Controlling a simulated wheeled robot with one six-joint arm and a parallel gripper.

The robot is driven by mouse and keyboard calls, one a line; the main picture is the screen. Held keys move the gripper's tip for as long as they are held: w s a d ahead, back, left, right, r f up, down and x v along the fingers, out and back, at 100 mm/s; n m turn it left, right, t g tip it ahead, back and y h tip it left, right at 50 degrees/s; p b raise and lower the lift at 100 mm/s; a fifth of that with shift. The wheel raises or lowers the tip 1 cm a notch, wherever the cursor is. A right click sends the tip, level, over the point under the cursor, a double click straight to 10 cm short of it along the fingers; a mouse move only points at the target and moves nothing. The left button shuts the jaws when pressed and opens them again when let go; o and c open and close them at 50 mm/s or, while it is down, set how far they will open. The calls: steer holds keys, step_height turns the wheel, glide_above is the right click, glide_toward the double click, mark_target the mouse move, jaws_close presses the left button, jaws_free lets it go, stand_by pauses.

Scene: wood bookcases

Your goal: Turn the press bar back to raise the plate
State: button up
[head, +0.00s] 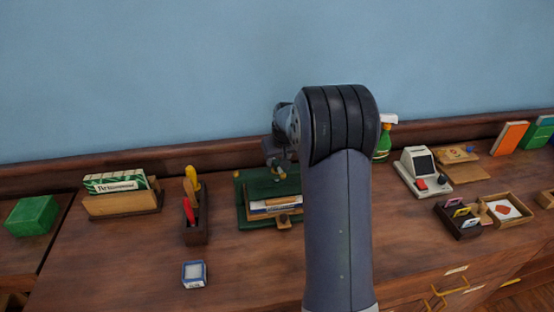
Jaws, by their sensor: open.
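A green press (246,212) stands on the wooden counter, left of my arm. A small stack of books or boards (268,206) lies in it, with a small wooden block-like part at its front. Brass-coloured bits show at its top, but I cannot make out the press bar clearly. My gripper (277,165) is small in the head view, above the back of the press, and looks open. I cannot tell whether it touches the bar. My own arm hides the right side of the press.
A tool holder (195,228), a box of cards (122,203), a green box (32,215) and a small blue-white box (194,273) stand left. A card terminal (424,172), a green bottle (382,145) and wooden trays (505,222) stand right. The front counter is mostly clear.

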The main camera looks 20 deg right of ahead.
steer(key=shift+x, duration=0.9)
jaws_close()
